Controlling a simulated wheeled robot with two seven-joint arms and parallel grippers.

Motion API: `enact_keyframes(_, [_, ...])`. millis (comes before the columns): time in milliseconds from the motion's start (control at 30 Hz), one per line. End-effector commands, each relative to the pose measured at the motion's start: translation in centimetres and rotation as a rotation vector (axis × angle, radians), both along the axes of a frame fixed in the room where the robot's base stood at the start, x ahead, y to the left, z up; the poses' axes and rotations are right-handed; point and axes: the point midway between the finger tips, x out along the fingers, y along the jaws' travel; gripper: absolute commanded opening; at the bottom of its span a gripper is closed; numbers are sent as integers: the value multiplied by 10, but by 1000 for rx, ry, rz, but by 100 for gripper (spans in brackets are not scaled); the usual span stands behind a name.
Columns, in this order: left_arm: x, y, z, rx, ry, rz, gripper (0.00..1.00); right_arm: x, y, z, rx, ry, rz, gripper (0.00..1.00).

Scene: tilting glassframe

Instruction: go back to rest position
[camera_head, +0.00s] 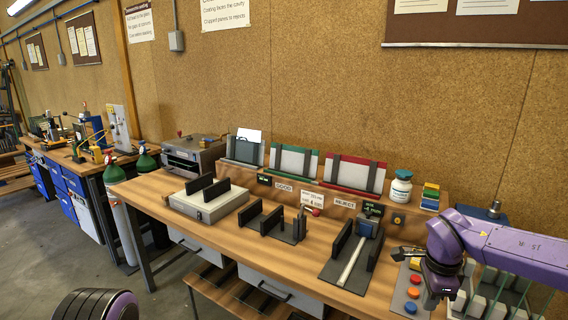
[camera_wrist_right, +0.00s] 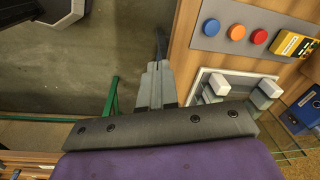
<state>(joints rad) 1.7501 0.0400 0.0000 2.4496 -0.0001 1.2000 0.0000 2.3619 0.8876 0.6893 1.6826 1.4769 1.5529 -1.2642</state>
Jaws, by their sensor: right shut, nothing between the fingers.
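My right arm, purple, comes in from the right of the head view. Its dark gripper (camera_head: 434,296) hangs low by the front edge of the bench (camera_head: 270,232), just right of a grey button panel (camera_head: 398,298). In the right wrist view the gripper (camera_wrist_right: 158,66) has its two grey fingers together, with nothing between them. The fingers show over the floor, left of the panel (camera_wrist_right: 205,38) with blue, orange and red buttons. My left gripper is out of view.
A white rack with glass panes (camera_head: 492,296) stands close under my right arm. A yellow device (camera_wrist_right: 290,43) lies beside the buttons. Fixtures and a white bottle (camera_head: 400,187) stand on the bench. Grey floor (camera_head: 45,255) is open at the left.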

Motion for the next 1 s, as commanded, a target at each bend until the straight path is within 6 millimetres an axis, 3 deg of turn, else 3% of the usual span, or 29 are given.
enact_keyframes(167, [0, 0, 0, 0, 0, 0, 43, 5, -12, -14, -132, -92, -87, 0])
enact_keyframes(267, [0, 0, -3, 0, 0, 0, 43, 5, -15, -38, -261, -163, -97, 0])
enact_keyframes(433, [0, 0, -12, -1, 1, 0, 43, -10, -7, -106, -473, -288, 22, 0])
enact_keyframes(533, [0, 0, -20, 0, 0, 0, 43, -34, 7, -159, -544, -345, 181, 0])
enact_keyframes(667, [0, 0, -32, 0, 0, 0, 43, -93, 31, -233, -547, -355, 461, 0])
enact_keyframes(800, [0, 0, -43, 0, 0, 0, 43, -178, 45, -296, -475, -267, 762, 0])
enact_keyframes(900, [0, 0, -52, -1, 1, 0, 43, -239, 44, -325, -428, -163, 964, 0])
enact_keyframes(1000, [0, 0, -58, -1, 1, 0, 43, -286, 35, -342, -408, -57, 1100, 0])
